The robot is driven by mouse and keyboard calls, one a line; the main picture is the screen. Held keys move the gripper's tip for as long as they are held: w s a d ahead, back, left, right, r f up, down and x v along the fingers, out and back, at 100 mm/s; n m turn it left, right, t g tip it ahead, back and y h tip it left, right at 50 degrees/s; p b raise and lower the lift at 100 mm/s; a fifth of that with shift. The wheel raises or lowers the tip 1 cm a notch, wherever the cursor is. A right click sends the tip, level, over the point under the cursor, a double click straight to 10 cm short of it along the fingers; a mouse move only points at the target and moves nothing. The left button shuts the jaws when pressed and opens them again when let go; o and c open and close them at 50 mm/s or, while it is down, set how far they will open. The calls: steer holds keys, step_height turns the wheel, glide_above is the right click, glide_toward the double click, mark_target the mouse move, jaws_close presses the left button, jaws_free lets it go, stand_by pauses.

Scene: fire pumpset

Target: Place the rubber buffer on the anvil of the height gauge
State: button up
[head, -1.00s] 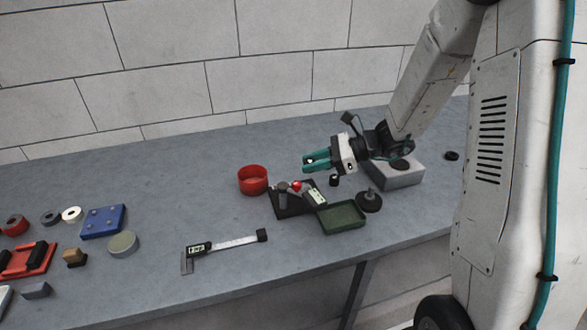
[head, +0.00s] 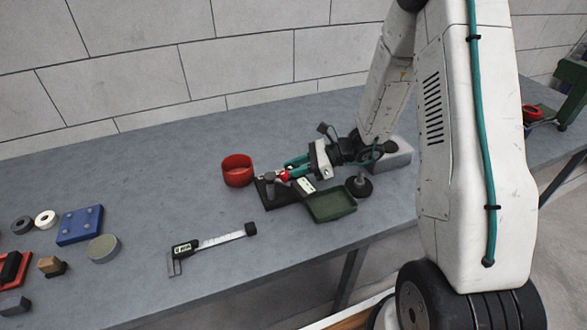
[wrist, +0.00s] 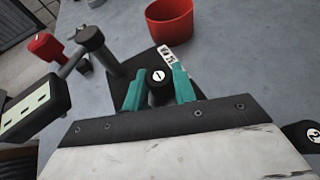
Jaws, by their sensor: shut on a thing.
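In the wrist view my gripper (wrist: 159,88) has its teal fingers closed on a black cylinder, the rubber buffer (wrist: 157,90), with a white disc marked 1 on its end. The height gauge has a black base (wrist: 137,72), a grey post (wrist: 91,40), a red knob (wrist: 45,46) and a display head (wrist: 35,109). The buffer shows over or at the base, right of the post; whether it touches the anvil cannot be told. In the head view my gripper (head: 297,167) is at the gauge (head: 268,192), and the buffer is hidden.
A red bowl (head: 237,171) stands behind-left of the gauge, a green tray (head: 331,206) right of it. A caliper (head: 214,242) lies in front. A part marked 2 (wrist: 309,136) shows right in the wrist view.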

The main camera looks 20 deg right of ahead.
steer(key=shift+f, duration=0.2)
steer(key=o, duration=1)
steer(key=shift+c, duration=0.2)
